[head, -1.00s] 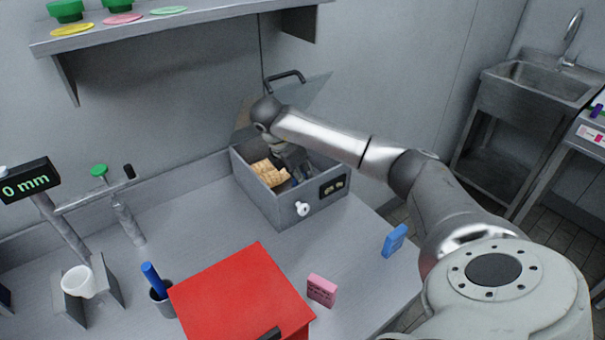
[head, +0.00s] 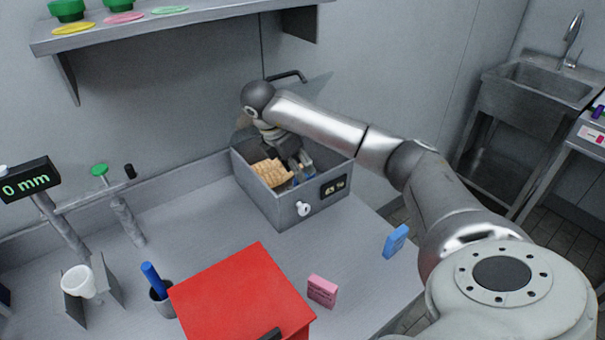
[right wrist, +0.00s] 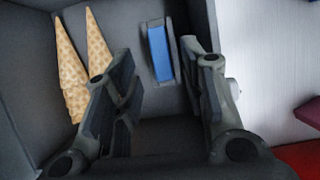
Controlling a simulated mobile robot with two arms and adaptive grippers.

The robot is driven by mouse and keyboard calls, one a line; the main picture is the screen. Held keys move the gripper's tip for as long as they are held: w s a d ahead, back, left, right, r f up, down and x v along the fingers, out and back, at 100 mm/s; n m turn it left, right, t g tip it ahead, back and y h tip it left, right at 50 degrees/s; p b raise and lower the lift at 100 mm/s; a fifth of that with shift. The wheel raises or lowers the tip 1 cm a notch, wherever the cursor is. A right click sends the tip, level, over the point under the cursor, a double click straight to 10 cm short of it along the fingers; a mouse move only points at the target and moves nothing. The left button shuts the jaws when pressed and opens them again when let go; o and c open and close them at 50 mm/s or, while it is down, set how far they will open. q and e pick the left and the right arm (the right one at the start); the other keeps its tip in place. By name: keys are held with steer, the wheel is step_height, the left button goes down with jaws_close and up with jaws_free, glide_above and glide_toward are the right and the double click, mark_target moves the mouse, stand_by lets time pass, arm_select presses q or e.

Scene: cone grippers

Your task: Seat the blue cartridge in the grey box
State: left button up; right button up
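The grey box (head: 262,198) stands open on the bench, its lid tilted up behind it. A blue cartridge (right wrist: 161,53) sits upright in a grey slot inside the box in the right wrist view; in the head view only a small blue part shows below the fingers. My right gripper (head: 299,164) reaches down into the box. In the right wrist view its fingers (right wrist: 155,85) are apart with a gap between them, and the cartridge lies beyond that gap, free of the fingers. How deep it sits I cannot tell. My left gripper is not in view.
Tan cones (head: 269,172) lie in the box beside the slot; they also show in the right wrist view (right wrist: 98,45). A blue block (head: 396,241), a pink block (head: 322,291) and a red box (head: 242,295) are on the bench. A shelf (head: 190,22) hangs above.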

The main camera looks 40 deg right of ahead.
steer(key=p+v, duration=0.2)
steer(key=v, duration=0.5)
steer(key=shift+r, duration=0.35)
steer(key=shift+a, duration=0.15)
